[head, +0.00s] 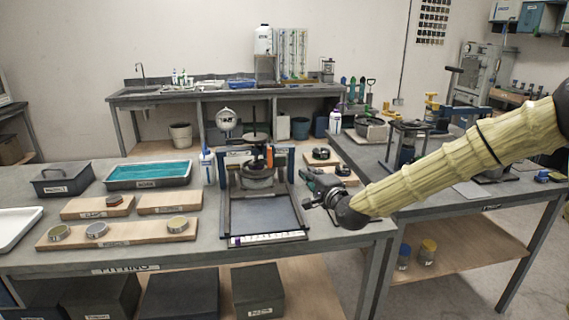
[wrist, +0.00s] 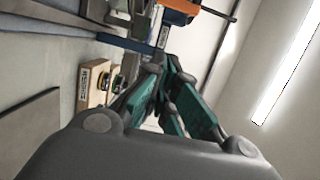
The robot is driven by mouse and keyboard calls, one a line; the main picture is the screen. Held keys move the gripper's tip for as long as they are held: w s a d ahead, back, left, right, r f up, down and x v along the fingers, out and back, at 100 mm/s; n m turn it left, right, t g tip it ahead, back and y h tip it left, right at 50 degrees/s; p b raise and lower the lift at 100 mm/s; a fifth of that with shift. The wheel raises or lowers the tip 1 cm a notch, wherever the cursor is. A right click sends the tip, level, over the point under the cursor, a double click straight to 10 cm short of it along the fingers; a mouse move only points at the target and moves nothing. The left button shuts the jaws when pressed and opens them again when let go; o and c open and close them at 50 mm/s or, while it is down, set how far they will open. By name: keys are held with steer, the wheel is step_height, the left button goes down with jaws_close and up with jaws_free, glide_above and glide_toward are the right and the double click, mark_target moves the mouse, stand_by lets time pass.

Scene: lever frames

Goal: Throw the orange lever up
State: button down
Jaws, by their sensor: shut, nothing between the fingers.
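The orange lever (head: 270,156) shows as a small upright orange grip in the dark frame (head: 264,212) with blue uprights on the front table. In the wrist view an orange part (wrist: 183,7) shows at the top edge, cut off by the picture. My gripper (head: 308,178) is to the right of the frame in the head view, lower than the orange grip and apart from it. In the wrist view its teal fingers (wrist: 167,62) are shut and empty, with their tips pointing toward the orange part. The lever's pivot is too small to make out.
Wooden boards with round tins (head: 96,230) and a teal-filled tray (head: 148,175) lie left of the frame. A white bottle (head: 208,168) stands at its left. Black parts on boards (head: 322,155) lie behind my gripper. A second table (head: 450,207) is at the right.

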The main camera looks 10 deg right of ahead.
steer(key=w+a+p, duration=0.2)
steer(key=w+a, duration=0.4)
steer(key=w, duration=0.3)
steer(key=shift+w+a, duration=0.25)
steer(key=shift+w, duration=0.1)
steer(key=shift+f, duration=0.25)
stand_by(0.3)
